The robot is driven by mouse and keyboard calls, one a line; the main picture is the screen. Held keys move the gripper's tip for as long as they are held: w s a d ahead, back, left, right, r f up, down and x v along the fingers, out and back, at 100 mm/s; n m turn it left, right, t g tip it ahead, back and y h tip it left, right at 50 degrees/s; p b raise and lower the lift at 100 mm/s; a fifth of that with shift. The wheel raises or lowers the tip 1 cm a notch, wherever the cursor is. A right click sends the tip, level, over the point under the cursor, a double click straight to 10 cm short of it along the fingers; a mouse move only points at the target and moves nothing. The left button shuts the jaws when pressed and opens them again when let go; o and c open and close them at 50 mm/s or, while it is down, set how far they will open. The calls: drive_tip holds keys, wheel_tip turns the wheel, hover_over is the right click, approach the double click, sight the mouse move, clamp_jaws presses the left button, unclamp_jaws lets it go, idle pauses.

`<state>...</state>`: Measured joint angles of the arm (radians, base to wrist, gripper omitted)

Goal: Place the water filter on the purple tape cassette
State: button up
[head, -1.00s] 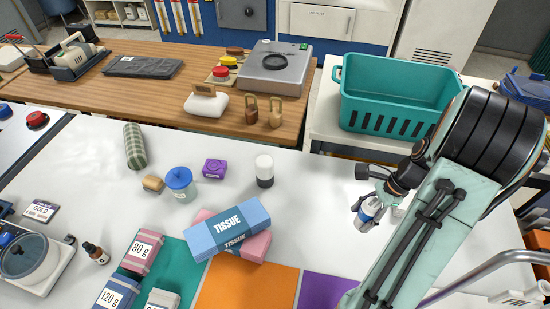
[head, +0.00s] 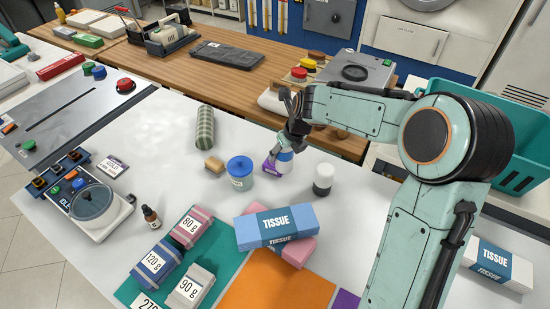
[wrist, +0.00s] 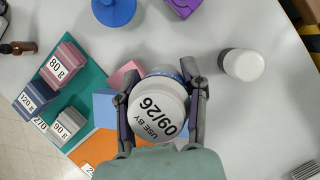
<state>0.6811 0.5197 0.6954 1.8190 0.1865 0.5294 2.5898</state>
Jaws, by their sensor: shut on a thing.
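My gripper (head: 283,147) is shut on the water filter (head: 286,157), a white and blue cylinder. In the wrist view my gripper (wrist: 161,72) has one finger on each side of the filter (wrist: 158,112), whose white end reads "USE BY 09/26". The purple tape cassette (head: 271,168) lies on the white table; in the head view the filter and gripper partly cover it. In the wrist view the cassette (wrist: 184,6) is cut off at the top edge, ahead of the filter and apart from it in the picture. The gap in height cannot be told.
A blue-lidded jar (head: 240,170) stands left of the cassette and a white bottle with a dark base (head: 322,180) stands right. A blue tissue box (head: 278,226) lies on a pink one nearer the front.

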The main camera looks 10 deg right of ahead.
drive_tip(key=w+f, duration=0.3)
drive_tip(key=w, duration=0.1)
drive_tip(key=w+f, duration=0.3)
drive_tip(key=w, duration=0.1)
drive_tip(key=w+d+f, duration=0.1)
drive_tip(key=w+f, duration=0.2)
drive_tip(key=w, duration=0.2)
drive_tip(key=shift+d+f, duration=0.1)
drive_tip(key=shift+f, duration=0.25)
drive_tip(key=shift+w+f, duration=0.1)
drive_tip(key=shift+f, duration=1.5)
drive_tip(key=shift+f, duration=0.1)
drive_tip(key=o, duration=1.2)
